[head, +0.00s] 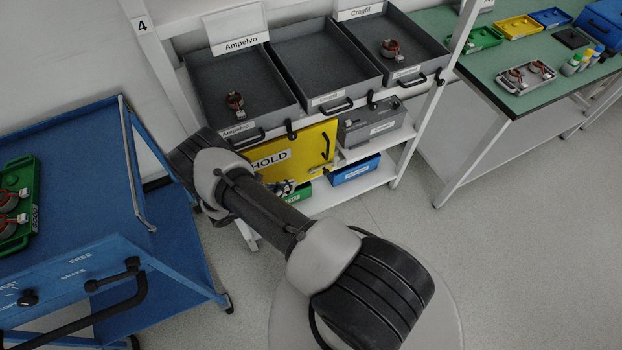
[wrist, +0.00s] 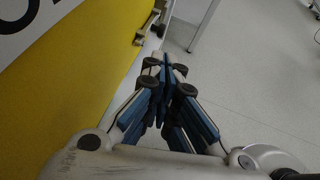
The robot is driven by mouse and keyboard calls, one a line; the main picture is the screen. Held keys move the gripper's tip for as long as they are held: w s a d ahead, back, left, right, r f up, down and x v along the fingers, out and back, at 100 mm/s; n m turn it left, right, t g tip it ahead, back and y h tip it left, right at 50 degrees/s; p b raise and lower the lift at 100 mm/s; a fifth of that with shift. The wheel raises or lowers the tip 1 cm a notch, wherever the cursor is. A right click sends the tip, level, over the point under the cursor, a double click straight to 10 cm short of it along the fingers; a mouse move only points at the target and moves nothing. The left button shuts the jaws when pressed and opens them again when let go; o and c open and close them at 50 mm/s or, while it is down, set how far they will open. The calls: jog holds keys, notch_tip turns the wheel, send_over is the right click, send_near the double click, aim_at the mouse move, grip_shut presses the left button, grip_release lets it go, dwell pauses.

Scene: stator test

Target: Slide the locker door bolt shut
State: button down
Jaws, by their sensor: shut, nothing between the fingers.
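The yellow locker door (head: 312,160), marked HOLD, stands upright in the shelf rack and looks closed. A black handle (head: 326,147) is on its right part. In the wrist view the yellow door (wrist: 75,85) fills the left side. Small fittings (wrist: 150,22) show at its far edge; I cannot tell whether they are the bolt or how it sits. My gripper (wrist: 165,68) is shut and empty, alongside the door face with bare floor beyond. In the head view my gripper (head: 282,187) is partly hidden by my arm, low in front of the door.
Grey trays (head: 315,60) stand on the shelf above the door. A grey box (head: 372,124) and a blue bin (head: 354,170) sit to its right. A blue cart (head: 75,110) stands at left, a green-topped table (head: 520,75) at right. The floor between is clear.

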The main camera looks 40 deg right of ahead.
jog(key=b+x, duration=0.3)
jog(key=x, duration=1.1)
jog(key=shift+b, duration=0.4)
jog(key=shift+a, duration=0.1)
